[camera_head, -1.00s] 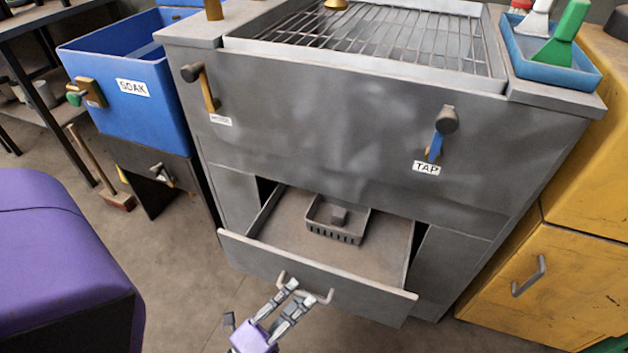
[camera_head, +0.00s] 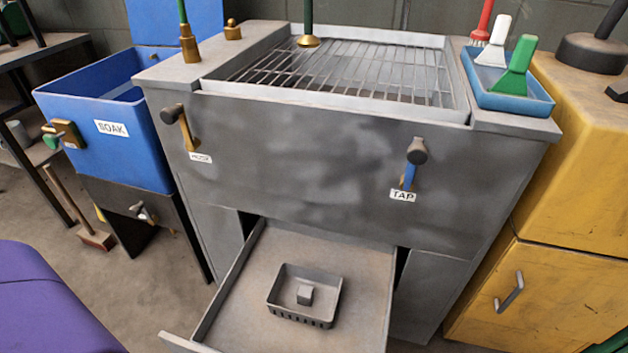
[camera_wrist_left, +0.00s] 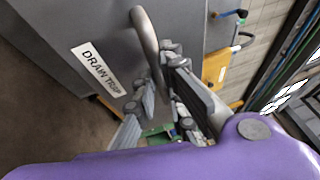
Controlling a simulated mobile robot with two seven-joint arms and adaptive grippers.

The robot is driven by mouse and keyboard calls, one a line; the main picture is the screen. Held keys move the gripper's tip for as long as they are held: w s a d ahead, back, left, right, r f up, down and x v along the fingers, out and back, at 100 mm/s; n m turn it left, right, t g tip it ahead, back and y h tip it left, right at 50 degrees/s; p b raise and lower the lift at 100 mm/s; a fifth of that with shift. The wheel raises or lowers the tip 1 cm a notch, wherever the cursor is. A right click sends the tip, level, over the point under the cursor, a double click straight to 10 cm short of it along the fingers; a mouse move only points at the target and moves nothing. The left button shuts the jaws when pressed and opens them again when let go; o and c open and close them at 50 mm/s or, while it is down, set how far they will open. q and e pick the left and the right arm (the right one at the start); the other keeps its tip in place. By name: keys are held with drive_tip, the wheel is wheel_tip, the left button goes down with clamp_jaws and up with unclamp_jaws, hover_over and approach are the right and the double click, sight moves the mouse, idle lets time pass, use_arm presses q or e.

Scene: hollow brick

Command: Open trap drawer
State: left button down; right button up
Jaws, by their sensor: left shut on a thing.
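The trap drawer (camera_head: 362,300) is pulled well out from the lower middle of the grey washing unit. A small slotted grey basket (camera_head: 322,312) with a grey block (camera_head: 305,294) in it sits inside the drawer. The drawer's front is mostly below the head view's edge. In the left wrist view, a labelled grey front (camera_wrist_left: 72,45) carries a curved metal handle (camera_wrist_left: 146,32). My left gripper (camera_wrist_left: 160,85) is shut on this handle, with its fingers around the lower part. My left gripper is outside the head view. My right gripper is in neither view.
A blue soak tub (camera_head: 110,128) stands at left and a yellow cabinet (camera_head: 540,285) at right. A purple body (camera_head: 50,305) fills the lower left corner. HOSE and TAP levers stick out above the drawer. Bare floor (camera_head: 135,285) lies left of the drawer.

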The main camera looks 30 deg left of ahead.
use_arm(q)
drive_tip(key=shift+s+f, duration=0.1)
drive_tip(key=shift+s, duration=0.05)
drive_tip(key=c, duration=1.8)
unclamp_jaws()
drive_tip(key=v, duration=1.2)
